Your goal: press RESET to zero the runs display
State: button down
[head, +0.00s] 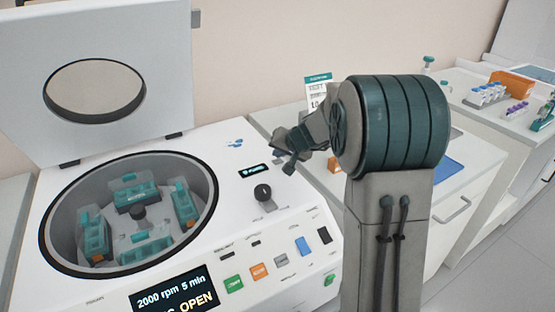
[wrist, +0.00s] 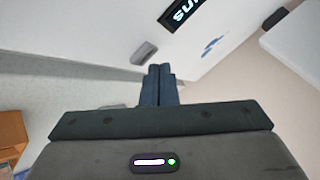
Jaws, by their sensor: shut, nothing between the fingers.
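The white centrifuge (head: 110,180) stands with its lid open. On its top right is a small dark display with teal text (head: 256,170). Part of that display shows upside down in the wrist view (wrist: 186,12), with letters that read as RUNS. A grey raised button (wrist: 145,53) sits on the white surface near the display in the wrist view; I cannot read a label on it. My gripper (head: 289,163) is shut and empty, right of the display. Its fingertips (wrist: 160,68) appear just beside the grey button; contact cannot be told.
The open bowl (head: 60,225) with teal buckets is at left, under the raised lid (head: 100,50). A bench with tube racks (head: 487,94) is at right.

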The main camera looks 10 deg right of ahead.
aim_at(280, 165)
jog(key=shift+r, duration=0.3)
notch_tip(280, 165, up, 5)
jog(key=p, duration=0.3)
jog(key=shift+f, duration=0.15)
dwell(0.7)
jog(key=s+a+r+n+g, duration=0.1)
jog(key=s+a+g, duration=0.1)
jog(key=s, duration=0.8)
jog(key=s+a+r+n+g, duration=0.1)
jog(key=s+a+r+n, duration=0.1)
jog(key=s, duration=0.7)
jog(key=s+d+f+g+h, duration=0.1)
jog(key=s+h, duration=0.1)
jog(key=s, duration=0.6)
jog(key=s+d+f+n+g+h, duration=0.1)
jog(key=s+d+f, duration=0.1)
jog(key=s, duration=0.6)
jog(key=shift+s+d+g+h+p, duration=0.25)
jog(key=shift+d+g+h+p, duration=0.05)
jog(key=shift+h, duration=0.1)
jog(key=shift+d, duration=0.1)
dwell(0.6)
